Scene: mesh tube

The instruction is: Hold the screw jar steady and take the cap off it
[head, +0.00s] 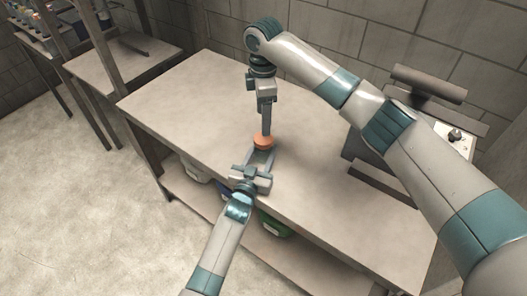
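The screw jar stands on the workbench, and its orange round cap (263,142) shows near the bench's front edge. The jar's body is mostly hidden below the cap and between my fingers. My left gripper (262,153) reaches in from the front, low over the bench, with its two fingers spread apart at the jar's near side. I cannot tell whether they touch the jar. My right gripper (266,132) points straight down from above, its fingertips at the top of the cap. Its fingers look close together, and their grip on the cap is unclear.
The workbench top (190,105) is clear to the left of the jar. A dark device with a light panel (455,137) stands at the right end. Bins, one green (272,224), sit on the lower shelf. Another table (120,62) stands at back left.

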